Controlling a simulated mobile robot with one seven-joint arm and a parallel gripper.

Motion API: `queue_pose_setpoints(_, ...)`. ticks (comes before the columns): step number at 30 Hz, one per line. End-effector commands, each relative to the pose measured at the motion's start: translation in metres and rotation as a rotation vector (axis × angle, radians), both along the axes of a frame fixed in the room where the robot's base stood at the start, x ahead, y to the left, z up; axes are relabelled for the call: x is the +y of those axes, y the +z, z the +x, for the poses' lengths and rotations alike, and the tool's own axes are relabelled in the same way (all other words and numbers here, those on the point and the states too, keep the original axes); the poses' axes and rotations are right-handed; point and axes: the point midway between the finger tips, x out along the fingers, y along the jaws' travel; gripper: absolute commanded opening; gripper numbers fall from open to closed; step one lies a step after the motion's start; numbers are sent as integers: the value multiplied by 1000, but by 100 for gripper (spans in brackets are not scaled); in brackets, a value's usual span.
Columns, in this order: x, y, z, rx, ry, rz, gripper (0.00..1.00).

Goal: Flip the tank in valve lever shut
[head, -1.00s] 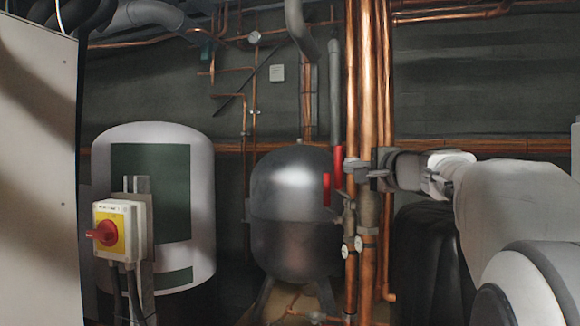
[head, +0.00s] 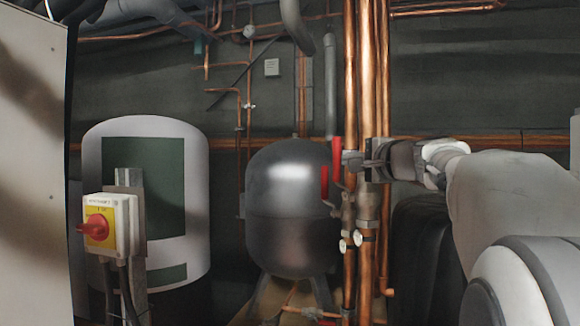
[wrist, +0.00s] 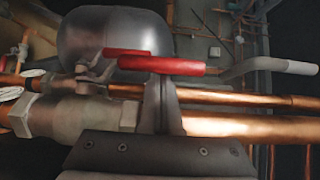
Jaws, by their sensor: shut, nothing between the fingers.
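Two red valve levers show in the head view: one (head: 337,160) by the copper pipes, the other (head: 324,184) slightly lower and left. Both point up along the vertical pipes. I cannot tell which is the tank in valve's lever. In the wrist view the nearer red lever (wrist: 165,66) lies across my fingertips, and the second lever (wrist: 124,53) is behind it. My gripper (head: 350,158) is shut and empty, its tips (wrist: 160,82) right beside the nearer lever. Whether they touch it I cannot tell. The valve body (wrist: 75,117) is at left in the wrist view.
Vertical copper pipes (head: 367,70) stand close to my gripper. A dark round tank (head: 288,190) is behind the levers. A white cylinder (head: 196,190) and a red rotary switch (head: 97,228) are at left. A pale panel (head: 30,170) edges the left side.

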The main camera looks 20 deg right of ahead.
Motion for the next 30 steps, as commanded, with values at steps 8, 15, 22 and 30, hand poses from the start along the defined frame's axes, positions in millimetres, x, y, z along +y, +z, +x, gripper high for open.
queue_pose_setpoints(8,1,-2,-4,0,1,0,0)
queue_pose_setpoints(15,2,-2,-8,-1,3,-2,0)
queue_pose_setpoints(22,4,-2,-12,-1,6,-1,0)
queue_pose_setpoints(30,6,-2,-18,-27,9,-17,0)
